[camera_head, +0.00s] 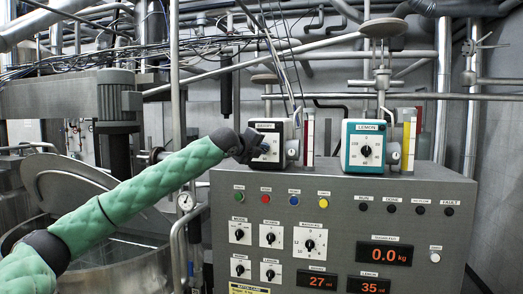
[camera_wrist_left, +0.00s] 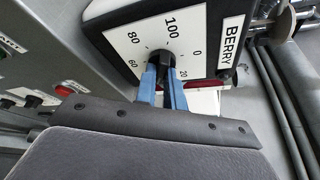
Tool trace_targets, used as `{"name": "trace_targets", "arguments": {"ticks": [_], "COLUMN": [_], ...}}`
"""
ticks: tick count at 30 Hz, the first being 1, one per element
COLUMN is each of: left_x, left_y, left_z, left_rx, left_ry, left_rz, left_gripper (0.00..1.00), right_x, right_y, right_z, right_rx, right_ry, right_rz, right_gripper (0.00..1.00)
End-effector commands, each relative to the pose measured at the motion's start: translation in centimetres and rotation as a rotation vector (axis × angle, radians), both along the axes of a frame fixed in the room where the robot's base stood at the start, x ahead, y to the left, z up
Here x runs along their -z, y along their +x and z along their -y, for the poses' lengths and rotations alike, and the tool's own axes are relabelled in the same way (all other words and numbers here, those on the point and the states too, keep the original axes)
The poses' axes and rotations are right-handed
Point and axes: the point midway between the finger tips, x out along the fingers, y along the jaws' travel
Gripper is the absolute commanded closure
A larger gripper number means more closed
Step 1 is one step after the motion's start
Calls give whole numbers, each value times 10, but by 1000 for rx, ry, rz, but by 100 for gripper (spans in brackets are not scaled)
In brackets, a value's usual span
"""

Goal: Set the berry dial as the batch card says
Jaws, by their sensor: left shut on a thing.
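The berry dial (camera_wrist_left: 150,35) is a white plate with a black knob (camera_wrist_left: 164,58) on a dark-framed box labelled BERRY; 0, 20, 60, 80 and 100 show around it. In the head view the berry box (camera_head: 271,128) stands on top of the console. The blue fingers of my left gripper (camera_wrist_left: 163,84) are shut on the black knob. In the head view my left gripper (camera_head: 257,146) covers part of the dial. The knob's pointer direction cannot be told. The batch card (camera_head: 249,289) shows only its top edge at the bottom of the head view. My right gripper is not in view.
A teal-framed lemon dial (camera_head: 366,144) stands to the right on the grey console (camera_head: 330,192). The console carries several small knobs, buttons and orange readouts: 0.0 kg (camera_head: 389,254), 27 ml (camera_head: 317,281) and 35 ml (camera_head: 369,286). A steel vessel (camera_head: 110,262) stands at the left.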

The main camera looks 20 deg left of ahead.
Motion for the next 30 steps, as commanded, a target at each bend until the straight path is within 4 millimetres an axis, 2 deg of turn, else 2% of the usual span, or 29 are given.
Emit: {"name": "trace_targets", "arguments": {"ticks": [1,6,7,10,20,23,30], "left_x": [7,7,8,6,3,4,-1], "left_y": [0,0,0,0,-2,-9,-40], "left_z": [3,3,3,2,0,-2,-13], "left_rx": [3,3,3,3,1,1,2], "left_ry": [2,2,2,1,0,0,0], "left_rz": [-8,-9,-9,-7,-3,-3,-2], "left_gripper": [100,100,85,67,67,67,67], "right_x": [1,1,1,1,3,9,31], "right_y": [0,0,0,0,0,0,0], "right_z": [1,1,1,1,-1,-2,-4], "right_rx": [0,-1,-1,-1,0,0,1], "right_ry": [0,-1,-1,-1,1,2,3], "right_rz": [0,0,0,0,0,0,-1], "right_gripper": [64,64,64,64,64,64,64]}}
